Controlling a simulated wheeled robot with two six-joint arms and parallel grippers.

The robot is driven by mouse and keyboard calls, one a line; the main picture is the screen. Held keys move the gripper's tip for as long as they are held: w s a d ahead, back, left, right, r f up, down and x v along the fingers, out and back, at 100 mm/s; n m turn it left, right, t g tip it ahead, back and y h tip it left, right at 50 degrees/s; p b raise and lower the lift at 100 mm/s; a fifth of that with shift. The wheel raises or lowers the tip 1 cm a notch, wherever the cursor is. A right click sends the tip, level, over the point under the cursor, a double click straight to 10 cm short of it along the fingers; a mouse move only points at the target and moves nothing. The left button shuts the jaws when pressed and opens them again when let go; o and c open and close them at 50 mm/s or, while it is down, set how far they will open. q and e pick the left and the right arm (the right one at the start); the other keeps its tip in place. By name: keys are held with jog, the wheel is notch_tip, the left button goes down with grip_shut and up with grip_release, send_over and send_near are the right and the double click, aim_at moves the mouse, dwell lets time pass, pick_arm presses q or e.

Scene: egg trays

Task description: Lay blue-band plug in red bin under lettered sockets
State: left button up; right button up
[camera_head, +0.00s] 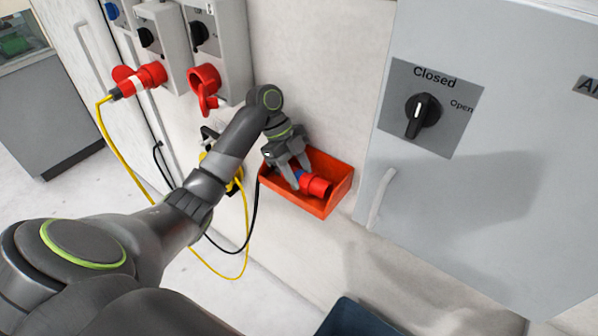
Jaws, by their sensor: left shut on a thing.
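The red plug with a blue band (316,185) is in or just over the red bin (332,209); I cannot tell whether it touches the floor of the bin. My left gripper (292,176) reaches into the bin from the upper left and is shut on the plug around its blue-band end. The fingers hide part of the plug. The sockets (206,85) are on grey wall boxes at the upper left. A red plug with a white band (141,80) sits at the left socket with a yellow cable. My right gripper is not in view.
A grey cabinet with a Closed/Open knob (422,115) and a pale handle (381,199) stands right of the bin. Yellow and black cables (247,232) hang left of the bin. A dark blue container (357,318) is at the bottom edge.

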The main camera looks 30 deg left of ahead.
pick_arm(q)
jog(key=o, duration=0.7)
jog(key=shift+r, duration=0.5)
notch_tip(320, 180, up, 8)
jog(key=p, duration=0.5)
jog(key=shift+f+p, duration=0.25)
jog(key=shift+p, duration=0.1)
jog(key=shift+r+p, duration=0.8)
